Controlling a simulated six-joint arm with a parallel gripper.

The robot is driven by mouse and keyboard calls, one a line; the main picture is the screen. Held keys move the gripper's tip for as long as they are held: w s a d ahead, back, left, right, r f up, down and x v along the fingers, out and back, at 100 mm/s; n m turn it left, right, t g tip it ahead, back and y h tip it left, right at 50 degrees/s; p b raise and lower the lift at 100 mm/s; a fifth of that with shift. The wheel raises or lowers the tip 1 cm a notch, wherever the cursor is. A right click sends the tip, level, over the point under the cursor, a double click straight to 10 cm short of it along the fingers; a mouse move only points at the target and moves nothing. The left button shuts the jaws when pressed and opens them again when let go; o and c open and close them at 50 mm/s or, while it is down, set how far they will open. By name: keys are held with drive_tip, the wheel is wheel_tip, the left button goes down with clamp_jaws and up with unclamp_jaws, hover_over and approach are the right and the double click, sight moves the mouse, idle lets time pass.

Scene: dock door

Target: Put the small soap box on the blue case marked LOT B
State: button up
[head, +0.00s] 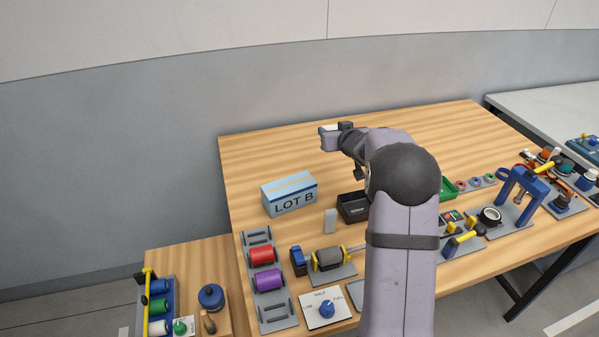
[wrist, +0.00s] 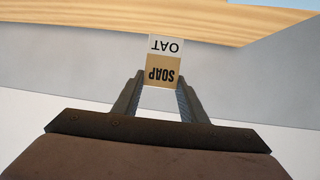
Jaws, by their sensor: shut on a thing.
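The small soap box (wrist: 163,68), tan and white with upside-down SOAP and OAT lettering, is between the fingers of my gripper (wrist: 160,84) in the wrist view. The gripper is shut on it. In the head view my gripper (head: 330,132) is up and to the right of the blue case, apart from it; the soap box is too small there to make out clearly. The blue case marked LOT B (head: 289,199) stands on the left part of the wooden table, with a tan stripe across its top. Its top looks bare.
A black tray (head: 349,212) and a small grey block (head: 330,221) stand right of the case. A rack with red and purple rolls (head: 264,282) and a dial plate (head: 325,308) are in front. My arm hides part of the table. The table's back is clear.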

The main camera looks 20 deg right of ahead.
wheel_tip(320, 180, up, 6)
drive_tip(key=a+p, duration=0.2)
drive_tip(key=n+y, duration=0.5)
drive_tip(key=y, duration=0.1)
hover_over(293, 187)
drive_tip(key=shift+g, duration=0.4)
drive_tip(key=shift+f, duration=5.7)
drive_tip(key=shift+f, duration=0.15)
drive_tip(key=o, duration=1.1)
